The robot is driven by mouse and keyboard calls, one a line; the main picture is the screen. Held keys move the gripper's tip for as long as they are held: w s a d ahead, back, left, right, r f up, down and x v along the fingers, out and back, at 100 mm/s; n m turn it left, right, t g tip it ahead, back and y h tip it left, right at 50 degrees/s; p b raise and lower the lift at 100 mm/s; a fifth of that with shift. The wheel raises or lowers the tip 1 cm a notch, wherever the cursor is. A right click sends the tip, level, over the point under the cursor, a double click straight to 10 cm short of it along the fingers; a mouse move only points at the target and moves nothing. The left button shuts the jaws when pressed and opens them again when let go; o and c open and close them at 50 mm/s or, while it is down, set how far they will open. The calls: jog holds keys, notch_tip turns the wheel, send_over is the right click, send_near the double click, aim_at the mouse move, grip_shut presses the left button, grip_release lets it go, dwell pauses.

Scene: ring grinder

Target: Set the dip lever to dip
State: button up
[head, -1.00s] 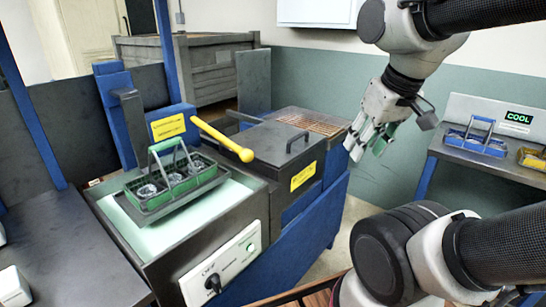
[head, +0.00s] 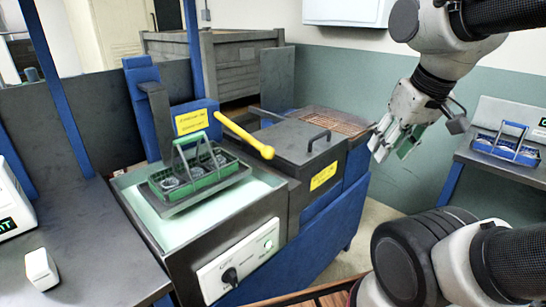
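The dip lever (head: 245,136) is a yellow bar with a round knob at its lower right end. It slants down to the right from near the blue post with a yellow label (head: 191,121). Its knob is beside the dark lidded box. A green basket (head: 186,170) holding several metal rings sits on a tray over the pale green bath (head: 143,201), left of the lever. My gripper (head: 388,146) is up at the right, empty and apart from the lever, with its fingers pointing down and a gap between them.
A dark lidded box (head: 283,139) with a handle stands right of the lever, with a wire grate (head: 326,122) behind it. A control panel with a knob (head: 237,262) is on the front. A blue basket (head: 506,147) stands on the right bench. A grey table (head: 85,240) is at left.

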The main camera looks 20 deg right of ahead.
jog(key=o, duration=0.3)
jog(key=shift+a, duration=0.1)
jog(key=o, duration=0.4)
jog(key=shift+w+a+f, duration=0.15)
jog(key=shift+f, duration=0.15)
jog(key=shift+c, duration=0.2)
jog(key=shift+o, duration=0.3)
jog(key=w+a+f+n+g, duration=0.1)
jog(key=w+a+f+g, duration=0.1)
jog(key=w, duration=0.3)
jog(key=shift+a+f+g, duration=0.3)
jog(key=shift+a+f, duration=0.15)
jog(key=shift+f, duration=0.45)
jog(key=m+t+y, duration=0.2)
jog(key=t, duration=0.1)
send_over(269, 149)
jog(key=s, duration=0.3)
notch_tip(269, 149, down, 6)
jog(key=x, duration=0.5)
jog(key=d+x, duration=0.1)
jog(key=x, duration=0.2)
jog(key=shift+w+d, duration=0.1)
jog(key=shift+w, duration=0.1)
